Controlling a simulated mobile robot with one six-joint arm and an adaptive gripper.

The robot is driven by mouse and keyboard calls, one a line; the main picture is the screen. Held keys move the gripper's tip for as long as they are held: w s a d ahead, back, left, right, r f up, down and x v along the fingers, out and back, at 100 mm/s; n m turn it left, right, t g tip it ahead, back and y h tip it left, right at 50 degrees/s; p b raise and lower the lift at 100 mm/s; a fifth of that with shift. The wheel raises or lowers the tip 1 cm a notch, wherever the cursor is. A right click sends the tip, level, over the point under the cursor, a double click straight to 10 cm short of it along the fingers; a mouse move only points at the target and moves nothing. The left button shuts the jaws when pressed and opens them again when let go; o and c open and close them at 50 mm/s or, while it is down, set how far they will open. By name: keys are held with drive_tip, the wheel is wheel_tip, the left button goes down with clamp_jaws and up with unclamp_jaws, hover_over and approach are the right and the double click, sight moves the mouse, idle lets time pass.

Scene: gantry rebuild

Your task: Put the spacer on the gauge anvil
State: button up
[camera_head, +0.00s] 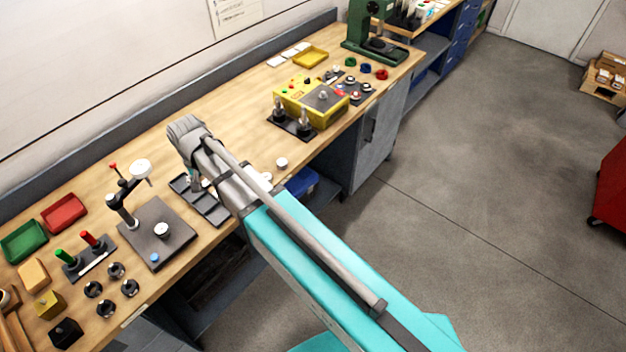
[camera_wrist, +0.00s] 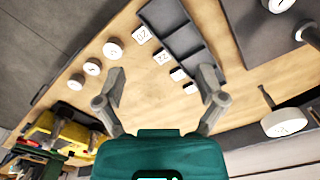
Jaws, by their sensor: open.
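The gauge stand has a dark base (camera_head: 174,251), a post and a white dial (camera_head: 140,168); the dial also shows in the wrist view (camera_wrist: 285,122). The anvil (camera_head: 161,230) is a small round light-topped piece on the base, partly cut off in the wrist view (camera_wrist: 278,4). Several small white round pieces (camera_wrist: 112,50) and white marked blocks (camera_wrist: 161,57) lie on the bench; I cannot tell which is the spacer. My gripper (camera_wrist: 161,76) is open and empty above the bench, between the round pieces and the gauge.
A dark compartment tray (camera_wrist: 185,42) lies beside the marked blocks. A yellow box (camera_head: 318,100) stands further along the bench. A peg holder (camera_head: 90,258) and red (camera_head: 64,213) and green (camera_head: 24,241) trays sit beyond the gauge. The bench's front edge runs under my arm.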

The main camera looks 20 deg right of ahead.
drive_tip(key=s+d, duration=0.3)
drive_tip(key=d, duration=1.2)
drive_tip(key=s+d, duration=0.4)
drive_tip(key=d, duration=1.1)
drive_tip(key=shift+s+d, duration=0.2)
drive_tip(key=shift+s, duration=0.05)
